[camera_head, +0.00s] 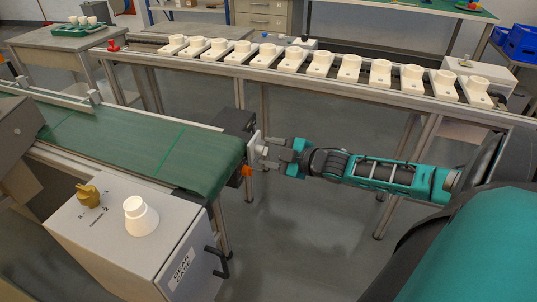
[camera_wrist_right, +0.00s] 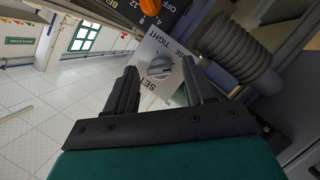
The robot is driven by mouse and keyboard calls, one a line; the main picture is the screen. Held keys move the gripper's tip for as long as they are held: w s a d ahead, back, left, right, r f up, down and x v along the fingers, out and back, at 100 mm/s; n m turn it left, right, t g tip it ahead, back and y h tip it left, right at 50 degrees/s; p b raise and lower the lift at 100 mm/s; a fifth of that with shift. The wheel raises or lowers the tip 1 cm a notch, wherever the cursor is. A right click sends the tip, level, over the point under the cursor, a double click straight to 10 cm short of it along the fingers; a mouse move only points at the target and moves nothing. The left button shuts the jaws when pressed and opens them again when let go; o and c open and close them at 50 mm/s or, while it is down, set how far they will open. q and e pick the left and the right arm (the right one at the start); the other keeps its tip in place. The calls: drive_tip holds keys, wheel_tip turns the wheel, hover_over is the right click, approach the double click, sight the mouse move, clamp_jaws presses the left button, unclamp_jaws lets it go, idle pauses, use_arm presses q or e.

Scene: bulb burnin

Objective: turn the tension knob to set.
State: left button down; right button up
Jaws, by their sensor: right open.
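The tension knob (camera_wrist_right: 160,67) is a round grey knob with a raised bar, on a pale plate (camera_wrist_right: 147,49) printed with TIGHT, SET and a partly hidden word ending in SE. In the head view the plate (camera_head: 256,143) stands at the right end of the green conveyor. My right gripper (camera_head: 273,153) is open and faces the plate. In the right wrist view its two dark fingers lie on either side of the knob, with space visible between. Whether they reach its depth is unclear, as is the knob's exact setting. My left gripper is out of view.
An orange knob (camera_head: 246,171) on a dark numbered panel (camera_wrist_right: 159,14) sits close beside the plate. A ribbed grey cylinder (camera_wrist_right: 238,57) is near the right finger. A grey box (camera_head: 125,235) stands front left. A rail of white sockets (camera_head: 292,59) runs behind. Floor below my arm is clear.

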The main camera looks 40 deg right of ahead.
drive_tip(key=shift+w+f, duration=0.15)
drive_tip(key=shift+w, duration=0.3)
drive_tip(key=shift+c, duration=0.2)
drive_tip(key=shift+a, duration=0.1)
clamp_jaws()
